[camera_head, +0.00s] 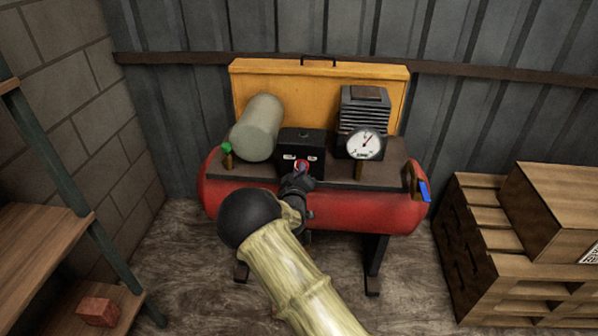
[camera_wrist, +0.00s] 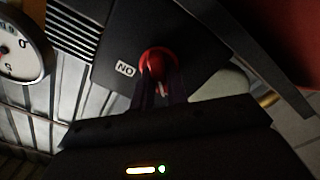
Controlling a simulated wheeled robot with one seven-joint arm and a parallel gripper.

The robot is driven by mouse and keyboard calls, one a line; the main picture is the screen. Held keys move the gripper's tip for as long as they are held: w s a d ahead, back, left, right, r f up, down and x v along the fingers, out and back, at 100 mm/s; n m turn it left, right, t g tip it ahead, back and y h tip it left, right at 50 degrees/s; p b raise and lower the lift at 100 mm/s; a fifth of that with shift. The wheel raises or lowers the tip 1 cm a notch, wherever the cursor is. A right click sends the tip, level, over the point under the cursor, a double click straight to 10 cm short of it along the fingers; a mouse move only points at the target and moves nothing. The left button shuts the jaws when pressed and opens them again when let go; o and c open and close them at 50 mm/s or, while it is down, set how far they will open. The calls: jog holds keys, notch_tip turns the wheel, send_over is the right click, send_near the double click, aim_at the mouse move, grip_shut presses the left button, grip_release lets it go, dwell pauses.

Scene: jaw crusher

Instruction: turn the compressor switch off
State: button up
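The compressor (camera_head: 375,210) has a red tank. On it stands a black switch box (camera_head: 316,140) with a red rotary knob (camera_head: 302,164) on its front and a small white label on each side. In the wrist view the red knob (camera_wrist: 157,58) sits beside one label (camera_wrist: 125,69) that reads ON upside down. My gripper (camera_head: 299,174) is at the knob, and in the wrist view its dark fingers (camera_wrist: 160,86) lie on either side of the knob's handle. The fingers hide part of the knob. I cannot tell whether they press on it.
A pressure gauge (camera_head: 364,143) stands right of the switch box, and a grey-green cylinder (camera_head: 257,128) left of it. A yellow panel (camera_head: 285,90) stands behind. Wooden crates (camera_head: 475,240) are at the right, and a shelf (camera_head: 35,245) with a brick (camera_head: 98,311) is at the left.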

jog(key=o, duration=0.4)
jog(key=s+p, duration=0.1)
jog(key=s, duration=1.6)
jog(key=shift+s+a, duration=0.25)
